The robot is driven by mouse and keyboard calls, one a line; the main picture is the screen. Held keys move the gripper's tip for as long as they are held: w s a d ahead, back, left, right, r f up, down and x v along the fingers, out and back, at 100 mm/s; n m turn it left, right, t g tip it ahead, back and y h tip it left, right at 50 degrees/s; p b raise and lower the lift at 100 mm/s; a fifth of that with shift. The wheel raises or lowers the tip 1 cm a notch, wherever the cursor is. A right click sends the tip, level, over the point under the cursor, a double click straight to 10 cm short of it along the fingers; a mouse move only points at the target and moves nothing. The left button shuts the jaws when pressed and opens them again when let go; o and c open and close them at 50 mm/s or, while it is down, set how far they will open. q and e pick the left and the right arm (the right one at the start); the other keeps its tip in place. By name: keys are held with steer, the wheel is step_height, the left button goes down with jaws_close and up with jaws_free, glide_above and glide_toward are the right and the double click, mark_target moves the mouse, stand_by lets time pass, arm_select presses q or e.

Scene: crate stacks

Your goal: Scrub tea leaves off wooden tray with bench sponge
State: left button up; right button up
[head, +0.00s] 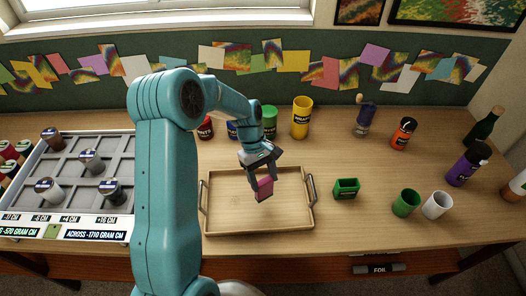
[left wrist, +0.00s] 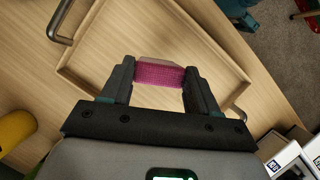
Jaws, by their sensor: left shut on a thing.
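The wooden tray (head: 256,222) lies flat on the bench, with a metal handle at its left and right ends. It also shows in the left wrist view (left wrist: 115,45). My left gripper (head: 262,180) is over the tray, shut on a pink sponge (head: 264,190). In the left wrist view the sponge (left wrist: 160,75) sits between both fingers. The sponge appears to be held above the tray floor; I cannot tell the exact gap. I can make out no tea leaves on the visible tray floor. My right gripper is not in view.
A green box (head: 346,188), green cup (head: 406,202) and white cup (head: 437,205) stand right of the tray. A yellow canister (head: 301,118) and others stand behind it. A grey compartment rack (head: 78,142) with spools is at left.

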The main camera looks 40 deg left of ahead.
arm_select(q)
step_height(320, 180, up, 3)
steer(key=shift+w+d+f+p, duration=0.1)
steer(key=shift+w+d+p, duration=0.05)
steer(key=shift+p, duration=0.65)
steer(key=shift+r+p, duration=0.35)
steer(key=shift+r, duration=0.2)
